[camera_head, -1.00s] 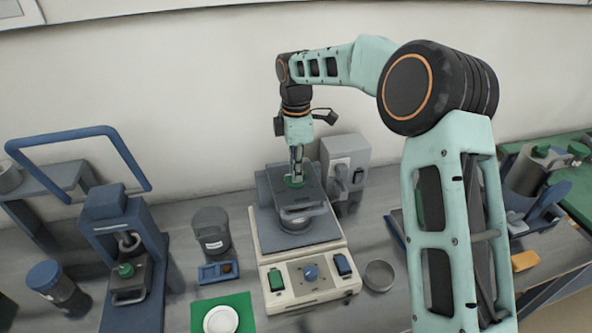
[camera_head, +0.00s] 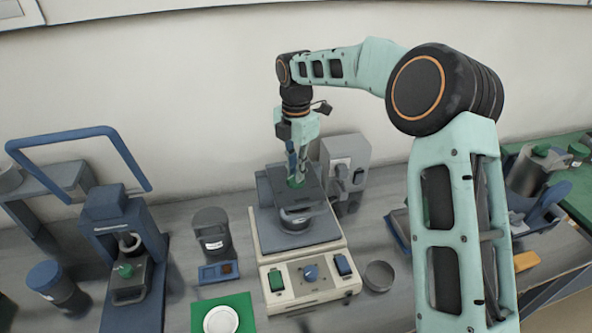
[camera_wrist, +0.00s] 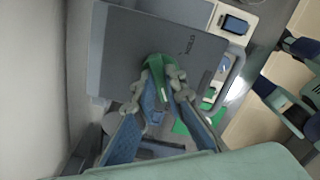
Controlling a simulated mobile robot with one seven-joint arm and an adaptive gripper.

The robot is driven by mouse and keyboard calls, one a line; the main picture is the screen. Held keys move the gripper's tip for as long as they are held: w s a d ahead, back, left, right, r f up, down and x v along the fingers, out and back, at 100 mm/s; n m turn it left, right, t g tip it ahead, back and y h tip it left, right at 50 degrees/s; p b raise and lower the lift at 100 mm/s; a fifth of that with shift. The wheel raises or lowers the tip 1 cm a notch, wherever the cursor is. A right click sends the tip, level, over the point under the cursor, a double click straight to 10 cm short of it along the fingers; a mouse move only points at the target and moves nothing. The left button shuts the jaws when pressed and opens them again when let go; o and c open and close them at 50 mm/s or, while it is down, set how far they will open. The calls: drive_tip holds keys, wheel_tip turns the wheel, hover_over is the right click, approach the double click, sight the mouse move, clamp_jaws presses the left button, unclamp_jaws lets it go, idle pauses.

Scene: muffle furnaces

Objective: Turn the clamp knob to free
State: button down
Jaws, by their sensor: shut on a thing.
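The green clamp knob (camera_head: 296,184) stands on the dark grey top plate of the bench machine (camera_head: 318,252). In the wrist view the knob (camera_wrist: 156,66) shows between the fingertips, partly covered by them. A small printed word, seemingly "HOLD", is on the plate (camera_wrist: 125,45) to the right of the knob. My gripper (camera_head: 297,177) points down from above and is shut on the knob. Its blue fingers also show in the wrist view (camera_wrist: 164,82), one on each side of the knob. The knob's underside is hidden.
A grey box unit (camera_head: 346,155) stands close behind the machine at right. A blue press with a raised handle (camera_head: 118,218) and a dark canister (camera_head: 211,232) stand at left. A metal dish (camera_head: 380,276) lies at front right.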

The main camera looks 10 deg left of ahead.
idle(0.3)
drive_tip(key=c, duration=2)
unclamp_jaws()
wheel_tip(320, 180, up, 12)
drive_tip(key=shift+w, duration=0.15)
